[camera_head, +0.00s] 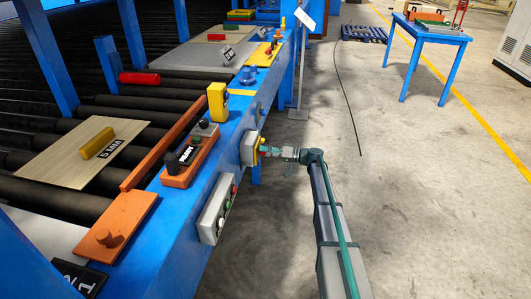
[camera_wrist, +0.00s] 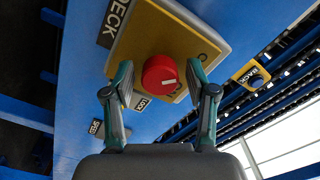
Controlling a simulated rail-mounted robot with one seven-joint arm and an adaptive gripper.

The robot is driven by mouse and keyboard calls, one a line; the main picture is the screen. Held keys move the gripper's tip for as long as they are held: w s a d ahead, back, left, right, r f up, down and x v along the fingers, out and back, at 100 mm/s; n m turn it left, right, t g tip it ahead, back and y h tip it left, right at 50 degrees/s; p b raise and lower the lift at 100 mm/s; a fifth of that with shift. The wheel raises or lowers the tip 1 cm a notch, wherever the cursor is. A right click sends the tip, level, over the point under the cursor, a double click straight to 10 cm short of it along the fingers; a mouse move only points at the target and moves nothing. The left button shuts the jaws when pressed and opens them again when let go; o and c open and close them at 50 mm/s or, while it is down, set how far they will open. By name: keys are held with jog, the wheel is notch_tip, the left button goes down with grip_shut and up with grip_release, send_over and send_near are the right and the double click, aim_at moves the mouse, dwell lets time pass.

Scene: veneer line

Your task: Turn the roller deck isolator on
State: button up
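The roller deck isolator is a red round knob (camera_wrist: 160,76) on a yellow plate (camera_wrist: 158,38), with a black label (camera_wrist: 113,20) reading "DECK" at its upper left. The knob's white mark lies about level in the wrist view. In the head view, the isolator box (camera_head: 250,148) is on the outer side of the blue frame. My gripper (camera_wrist: 160,70) is open, with one finger on each side of the knob; I cannot tell whether they touch it. In the head view, my gripper (camera_head: 270,151) is close against the isolator's face.
A grey button box (camera_head: 217,210) hangs nearby on the blue frame (camera_head: 210,170).

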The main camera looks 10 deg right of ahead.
jog(key=c, duration=0.9)
jog(key=shift+m, duration=0.3)
jog(key=m+p, duration=0.1)
jog(key=m, duration=0.2)
jog(key=shift+m, duration=0.3)
jog(key=m+p, duration=0.1)
jog(key=m, duration=0.3)
jog(key=shift+r+m+p, duration=0.1)
jog(key=shift+m+p, duration=0.2)
jog(key=shift+p, duration=0.1)
jog(key=m+p, duration=0.3)
jog(key=m, duration=0.2)
jog(key=shift+m+p, duration=1.15)
jog(key=shift+m, duration=0.85)
